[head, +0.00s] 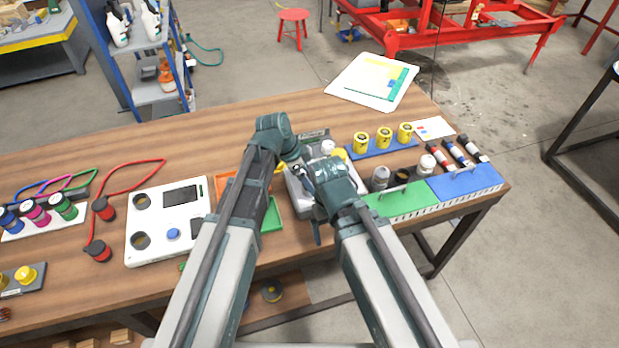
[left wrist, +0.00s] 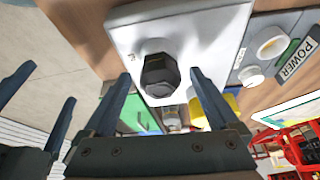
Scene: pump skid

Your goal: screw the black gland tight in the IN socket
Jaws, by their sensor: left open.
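The black hexagonal gland (left wrist: 160,75) sits at a round grey socket on the face of a light grey box (left wrist: 190,35). How deep its thread is seated is hidden. The box (head: 297,196) also shows in the head view, mostly covered by my arms. My left gripper (left wrist: 160,74) is open, with one finger on each side of the gland in the picture; I see no clear contact. In the head view my left wrist is over the box. My right gripper (left wrist: 40,92) shows at the left of the left wrist view, its two fingers apart and empty. No IN label is readable.
A POWER label (left wrist: 297,60) and white round parts (left wrist: 272,43) are beside the box. An orange tray (head: 229,187) lies left, the green rack (head: 405,200) and blue rack (head: 465,182) right. Yellow cylinders (head: 383,138) stand behind.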

